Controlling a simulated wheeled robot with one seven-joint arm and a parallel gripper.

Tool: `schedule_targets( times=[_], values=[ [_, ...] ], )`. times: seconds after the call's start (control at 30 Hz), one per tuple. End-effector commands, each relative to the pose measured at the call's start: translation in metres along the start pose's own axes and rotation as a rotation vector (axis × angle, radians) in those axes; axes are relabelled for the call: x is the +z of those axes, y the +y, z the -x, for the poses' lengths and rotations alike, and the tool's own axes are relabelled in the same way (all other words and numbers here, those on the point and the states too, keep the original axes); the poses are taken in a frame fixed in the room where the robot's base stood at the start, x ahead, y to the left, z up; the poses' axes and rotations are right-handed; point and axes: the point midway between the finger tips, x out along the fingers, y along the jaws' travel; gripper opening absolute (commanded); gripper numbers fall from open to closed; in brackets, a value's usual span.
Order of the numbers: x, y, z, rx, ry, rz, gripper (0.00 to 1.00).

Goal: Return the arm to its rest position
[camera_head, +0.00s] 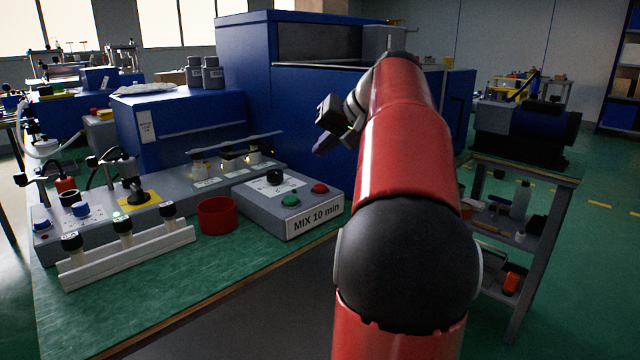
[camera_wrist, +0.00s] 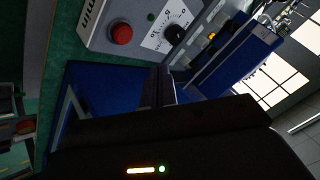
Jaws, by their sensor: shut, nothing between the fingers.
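My red arm stands raised in the right half of the head view, its upper end bent over to the left. My gripper (camera_head: 325,122) is up in the air in front of the large blue machine, above and to the right of the control box, touching nothing. In the wrist view my gripper (camera_wrist: 166,88) shows dark fingers close together, with nothing between them. Part of the gripper in the head view is hidden behind the arm.
The green bench carries a grey "MIX 10 min" box (camera_head: 290,205), a red cup (camera_head: 217,215) and a white rack (camera_head: 128,255) with black-capped vials. The blue machine (camera_head: 255,75) stands behind. A grey cart (camera_head: 545,185) with tools stands at right.

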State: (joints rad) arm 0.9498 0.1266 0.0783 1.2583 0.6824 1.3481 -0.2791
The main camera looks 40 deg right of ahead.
Motion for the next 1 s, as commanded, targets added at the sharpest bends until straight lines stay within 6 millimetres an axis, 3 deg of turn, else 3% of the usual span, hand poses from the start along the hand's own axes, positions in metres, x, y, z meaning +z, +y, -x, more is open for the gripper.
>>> schedule_targets(
  times=[0.53,0.67,0.77,0.87,0.9,1.0],
  values=[
    [0.000,0.000,0.000,0.000,0.000,0.000,0.00],
    [0.013,-0.014,-0.006,0.009,-0.019,0.015,0.00],
    [0.048,-0.042,-0.019,0.037,-0.063,0.051,0.00],
    [0.108,-0.074,-0.034,0.084,-0.121,0.116,0.00],
    [0.136,-0.083,-0.039,0.104,-0.143,0.150,0.00],
    [0.207,-0.096,-0.046,0.152,-0.187,0.243,0.00]
  ],
)
